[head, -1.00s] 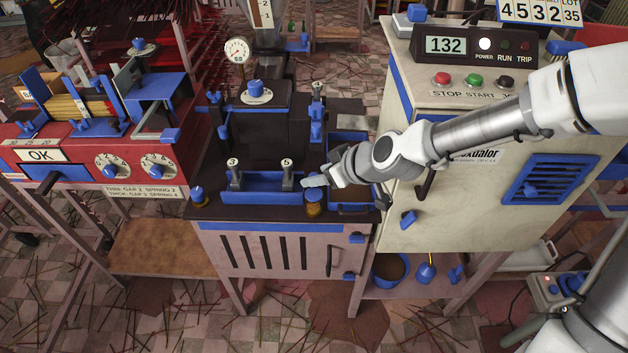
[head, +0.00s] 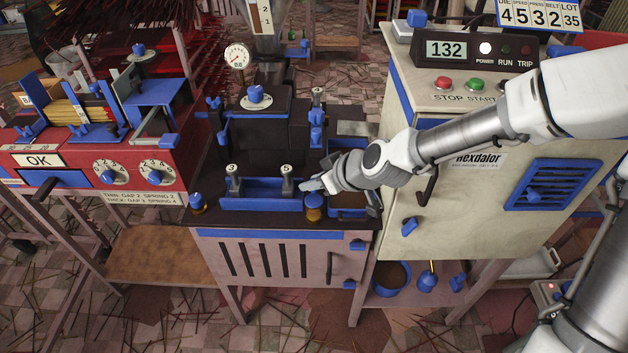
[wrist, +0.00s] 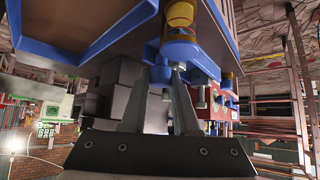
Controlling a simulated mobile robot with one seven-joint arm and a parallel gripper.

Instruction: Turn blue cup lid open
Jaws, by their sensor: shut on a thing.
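A small amber cup with a blue lid (head: 314,199) stands at the front of the dark machine top, right of the blue trough. In the wrist view the picture is turned over, with the amber cup (wrist: 180,14) at the top and its blue lid (wrist: 180,48) below it. My gripper (head: 304,187) is at the lid from the right side. In the wrist view its two fingers (wrist: 178,70) come together on a small part at the blue lid. The fingertips partly hide that part, and I cannot tell how far the lid is turned.
The blue trough (head: 260,201) with two numbered levers is just left of the cup. A second amber cup (head: 197,204) stands at the left corner. A blue-rimmed bin lies under my wrist. The pale cabinet (head: 470,215) stands close on the right.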

